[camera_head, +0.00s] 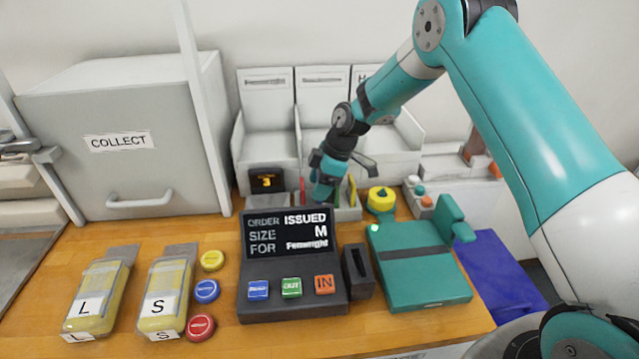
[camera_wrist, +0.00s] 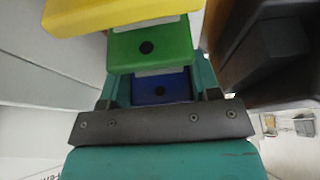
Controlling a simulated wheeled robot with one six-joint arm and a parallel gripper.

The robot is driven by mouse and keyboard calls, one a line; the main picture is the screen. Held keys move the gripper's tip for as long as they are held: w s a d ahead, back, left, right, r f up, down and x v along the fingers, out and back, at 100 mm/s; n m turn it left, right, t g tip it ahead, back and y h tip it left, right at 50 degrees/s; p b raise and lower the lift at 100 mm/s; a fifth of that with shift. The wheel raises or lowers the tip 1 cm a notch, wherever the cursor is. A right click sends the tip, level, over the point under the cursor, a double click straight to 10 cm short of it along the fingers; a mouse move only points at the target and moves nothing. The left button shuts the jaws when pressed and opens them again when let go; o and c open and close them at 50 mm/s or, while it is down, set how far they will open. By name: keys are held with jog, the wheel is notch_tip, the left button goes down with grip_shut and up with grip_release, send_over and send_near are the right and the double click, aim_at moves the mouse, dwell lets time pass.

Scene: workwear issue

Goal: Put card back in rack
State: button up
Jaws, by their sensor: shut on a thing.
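My gripper (camera_head: 325,192) is low behind the order display, at the card rack (camera_head: 348,213). Thin red, green and yellow edges show around it there. In the wrist view, a blue card (camera_wrist: 148,92) with a dark hole lies between the teal fingers of my gripper (camera_wrist: 157,80), which is shut on it. A green card (camera_wrist: 150,47) and a yellow card (camera_wrist: 110,14) stand just beyond it. The display hides the lower rack in the head view, so I cannot tell how deep the blue card sits.
The order display (camera_head: 288,236) reads ISSUED, M, Fenwright, with buttons in front. A dark slotted holder (camera_head: 357,271) and teal device (camera_head: 415,278) stand to the right. Yellow packs (camera_head: 97,296) marked L and S lie left. White bins (camera_head: 267,145) stand behind the rack.

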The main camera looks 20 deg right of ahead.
jog(key=shift+f+b, duration=0.5)
jog(key=shift+f, duration=0.15)
dwell(0.4)
jog(key=o, duration=1)
jog(key=shift+r+p, duration=2.45)
jog(key=shift+r, duration=2.1)
